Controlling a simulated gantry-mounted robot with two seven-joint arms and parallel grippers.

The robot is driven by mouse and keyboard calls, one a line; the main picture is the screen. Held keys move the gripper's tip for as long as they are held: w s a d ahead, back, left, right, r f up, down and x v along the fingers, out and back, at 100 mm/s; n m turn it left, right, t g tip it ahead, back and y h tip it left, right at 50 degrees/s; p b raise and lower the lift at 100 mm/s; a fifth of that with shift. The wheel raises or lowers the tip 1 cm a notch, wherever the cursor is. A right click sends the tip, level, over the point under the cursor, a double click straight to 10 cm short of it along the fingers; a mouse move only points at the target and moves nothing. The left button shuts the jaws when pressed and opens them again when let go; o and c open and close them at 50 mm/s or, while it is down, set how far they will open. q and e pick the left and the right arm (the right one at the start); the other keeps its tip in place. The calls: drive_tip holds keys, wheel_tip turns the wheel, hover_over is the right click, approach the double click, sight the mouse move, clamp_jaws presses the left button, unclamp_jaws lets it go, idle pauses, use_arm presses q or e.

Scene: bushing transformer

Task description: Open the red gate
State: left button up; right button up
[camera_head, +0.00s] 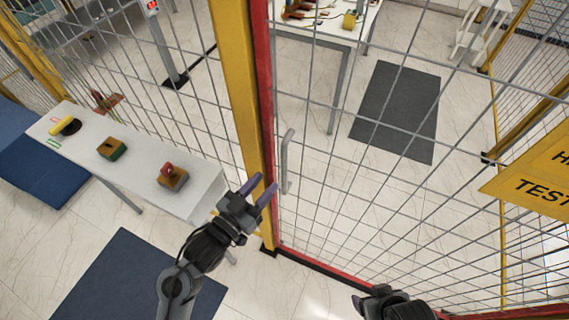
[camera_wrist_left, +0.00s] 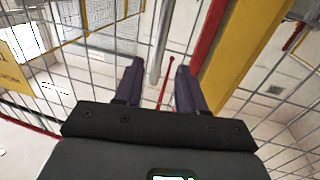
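The red gate (camera_head: 264,95) has a red frame with wire mesh and stands next to a yellow post. Its grey vertical handle (camera_head: 286,160) is on the mesh near the post. My left gripper (camera_head: 264,187) is open, with its purple fingertips close to the lower left of the handle. In the left wrist view the handle (camera_wrist_left: 161,50) appears between the two spread fingers (camera_wrist_left: 160,78); I cannot tell whether they touch it. My right gripper (camera_head: 376,299) shows only partly at the bottom edge, and its fingers are unclear.
A white table (camera_head: 140,180) with several small devices stands left of the yellow post (camera_head: 236,80). A yellow sign (camera_head: 535,175) hangs on the mesh at the right. Beyond the gate are a dark mat (camera_head: 397,110) and another table (camera_head: 318,30). The floor behind the mesh is mostly clear.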

sight(282, 164)
use_arm(q)
drive_tip(key=x, duration=0.9)
drive_tip(key=shift+d, duration=0.1)
clamp_jaws()
